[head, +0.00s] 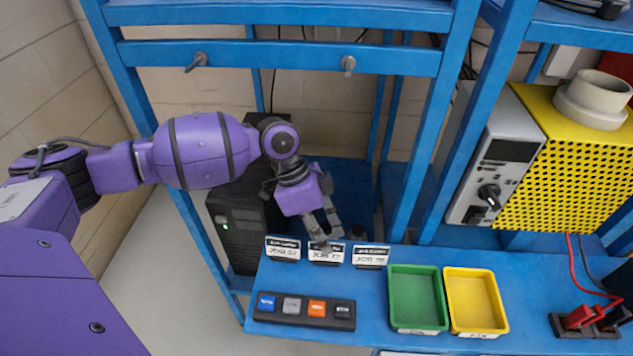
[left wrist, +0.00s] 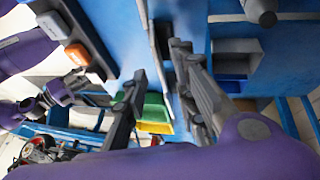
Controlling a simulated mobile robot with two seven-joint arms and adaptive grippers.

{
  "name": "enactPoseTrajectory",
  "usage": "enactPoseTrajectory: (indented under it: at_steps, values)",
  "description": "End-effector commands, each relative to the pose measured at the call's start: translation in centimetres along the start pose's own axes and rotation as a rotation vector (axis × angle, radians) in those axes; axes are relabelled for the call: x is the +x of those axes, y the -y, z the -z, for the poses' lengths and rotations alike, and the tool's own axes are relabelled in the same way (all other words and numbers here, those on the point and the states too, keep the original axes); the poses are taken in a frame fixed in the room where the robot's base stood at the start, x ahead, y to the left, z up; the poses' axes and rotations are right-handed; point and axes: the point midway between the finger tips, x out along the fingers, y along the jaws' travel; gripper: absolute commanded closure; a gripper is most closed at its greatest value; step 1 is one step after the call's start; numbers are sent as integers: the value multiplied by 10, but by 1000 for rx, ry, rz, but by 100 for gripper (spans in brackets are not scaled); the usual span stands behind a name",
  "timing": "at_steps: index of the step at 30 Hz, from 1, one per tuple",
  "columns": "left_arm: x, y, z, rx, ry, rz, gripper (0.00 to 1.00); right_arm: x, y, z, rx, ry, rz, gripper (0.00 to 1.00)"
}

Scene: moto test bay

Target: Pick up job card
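Three small white job cards with black headers stand in a row along the back edge of the blue bench: a left card (head: 283,248), a middle card (head: 326,253) and a right card (head: 371,256). My left gripper (head: 325,238) points down just behind and above the middle card, its fingertips close to the card's top edge. In the left wrist view its two fingers (left wrist: 155,80) are apart, with a thin dark edge-on piece beyond them. I cannot tell whether they touch the card.
A dark button strip (head: 304,311) lies in front of the cards. A green bin (head: 417,299) and a yellow bin (head: 476,302) stand to their right. Blue frame posts (head: 423,130) rise behind the bench. A yellow perforated unit (head: 575,160) is at the right.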

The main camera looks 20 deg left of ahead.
Motion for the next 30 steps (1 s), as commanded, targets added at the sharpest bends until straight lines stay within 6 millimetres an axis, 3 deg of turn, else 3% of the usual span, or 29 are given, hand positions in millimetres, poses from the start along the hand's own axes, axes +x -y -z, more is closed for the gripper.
enactPoseTrajectory:
  at_steps: [6,12,19,30]
  values:
    - [21,0,2,3,-2,3,74,2,1,12,-1,-22,3,60]
    - [22,0,2,3,-1,3,74,6,2,18,-3,-34,5,60]
    - [22,0,2,3,-1,3,100,5,2,17,-2,-32,5,60]
    - [21,0,2,3,-1,3,100,2,1,10,-1,-19,2,60]
